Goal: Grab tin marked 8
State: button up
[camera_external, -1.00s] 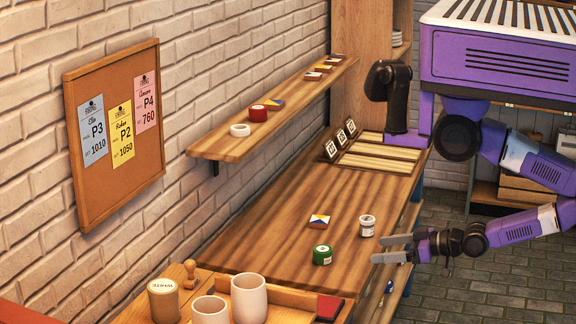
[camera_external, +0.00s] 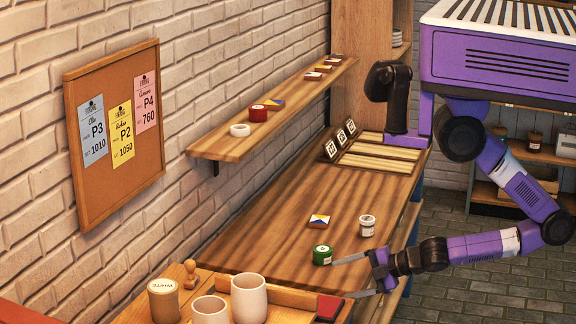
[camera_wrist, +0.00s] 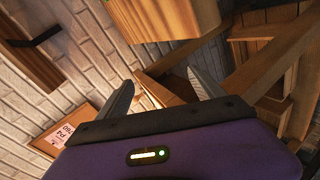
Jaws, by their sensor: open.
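A green tin (camera_external: 322,255) with a pale lid sits on the workbench. A white tin (camera_external: 367,226) stands behind it to the right. A red tin (camera_external: 259,113) and a low white tin or ring (camera_external: 240,130) are on the wall shelf. I cannot read an 8 on any of them. My gripper (camera_external: 340,278) is open and empty at the bench's front right edge. In the picture, its upper finger's tip is just right of the green tin; I cannot tell whether they touch. In the wrist view, both fingers of my gripper (camera_wrist: 162,84) are spread, with no tin visible between them.
The shelf (camera_external: 215,146) overhangs the bench's wall side.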

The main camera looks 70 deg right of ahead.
aim_at(328, 255)
jog(key=w+r+n+t+h, duration=0.1)
jog(key=w+r+n+h, duration=0.15)
jog(key=w+n, duration=0.5)
jog(key=d+g+h+p, duration=0.1)
jog(key=d+h, duration=0.1)
jog(key=w+d+f+g+h+p, duration=0.1)
jog(key=d+h, duration=0.1)
jog(key=d, duration=0.1)
jog(key=w+d+f+n+g+h+p, duration=0.1)
jog(key=d+h, duration=0.1)
jog(key=h, duration=0.1)
jog(key=shift+w+d+f+p, duration=0.1)
jog(key=shift+d+p, duration=0.1)
jog(key=shift+p, duration=0.1)
jog(key=d+g+h, duration=0.1)
jog(key=s+d+g, duration=0.1)
jog(key=d+f+g+h+p, duration=0.1)
jog(key=shift+s+d+n+h, duration=0.2)
jog(key=shift+s+n+h, duration=0.05)
jog(key=shift+s+h, duration=0.1)
jog(key=shift+d+f+g, duration=0.1)
jog(key=shift+d+g, duration=0.1)
jog(key=shift+g, duration=0.2)
jog(key=shift+x, duration=0.9)
jog(key=shift+w+p+x, duration=0.15)
jog(key=shift+x, duration=1.3)
jog(key=shift+w+p+x, duration=0.15)
jog(key=shift+x, duration=1.3)
jog(key=shift+a, duration=0.15)
